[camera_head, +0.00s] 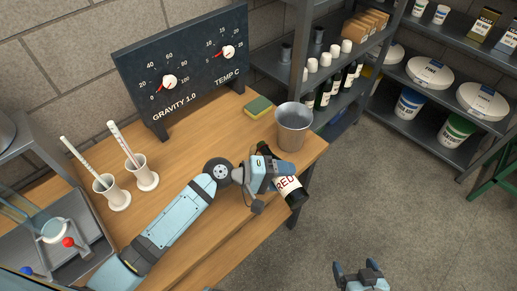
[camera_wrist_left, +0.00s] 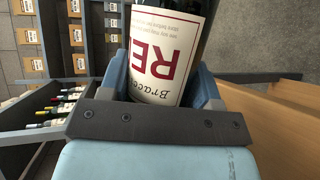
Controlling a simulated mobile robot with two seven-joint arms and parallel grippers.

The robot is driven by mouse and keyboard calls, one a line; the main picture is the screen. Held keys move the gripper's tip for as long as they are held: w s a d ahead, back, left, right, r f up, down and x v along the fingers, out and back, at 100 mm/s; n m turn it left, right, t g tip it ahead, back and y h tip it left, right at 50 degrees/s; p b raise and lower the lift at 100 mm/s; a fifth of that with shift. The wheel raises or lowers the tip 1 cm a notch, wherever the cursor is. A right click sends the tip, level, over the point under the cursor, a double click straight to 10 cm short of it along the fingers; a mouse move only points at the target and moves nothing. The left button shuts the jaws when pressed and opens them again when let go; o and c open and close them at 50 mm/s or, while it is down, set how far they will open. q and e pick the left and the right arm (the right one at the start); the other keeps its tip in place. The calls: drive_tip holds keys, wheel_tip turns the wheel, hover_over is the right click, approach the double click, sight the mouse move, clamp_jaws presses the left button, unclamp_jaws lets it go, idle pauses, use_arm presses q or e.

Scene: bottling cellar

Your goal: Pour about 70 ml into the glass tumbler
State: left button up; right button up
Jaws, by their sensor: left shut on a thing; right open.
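A dark wine bottle with a cream label reading RED (camera_head: 289,188) is held by my left gripper (camera_head: 270,177) over the table's right front edge. The bottle looks tilted in the head view. Its label fills the space between the fingers in the left wrist view (camera_wrist_left: 165,50), lettering upside down. The bottle's mouth is hidden or too small to make out. I cannot make out the glass tumbler in either view. My right gripper (camera_head: 360,273) is open and empty, low at the bottom of the head view, over the floor.
A metal bucket (camera_head: 293,128) stands on the wooden table (camera_head: 190,150) just behind the bottle, beside a sponge (camera_head: 258,107). A gauge board (camera_head: 185,70) stands at the back. Two white cylinders (camera_head: 143,177) with rods stand left. Shelves with bottles are behind; floor lies clear at right.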

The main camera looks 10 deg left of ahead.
use_arm(q)
drive_tip(key=shift+s+d+r, duration=0.1)
drive_tip(key=shift+s+d, duration=0.05)
drive_tip(key=shift+s, duration=0.05)
idle(0.4)
drive_tip(key=shift+r+p, duration=0.3)
drive_tip(key=shift+r, duration=0.05)
idle(1.3)
drive_tip(key=f+b, duration=0.1)
drive_tip(key=f+m+b, duration=0.1)
drive_tip(key=f+m+y+b, duration=0.1)
drive_tip(key=f, duration=0.1)
drive_tip(key=shift+s+d+t, duration=0.15)
drive_tip(key=shift+s+t, duration=0.1)
drive_tip(key=shift+t, duration=0.15)
drive_tip(key=shift+r, duration=0.15)
drive_tip(key=shift+f+m+y, duration=0.3)
drive_tip(key=shift+f, duration=0.1)
drive_tip(key=shift+w+f, duration=0.15)
drive_tip(key=shift+f, duration=0.1)
idle(0.8)
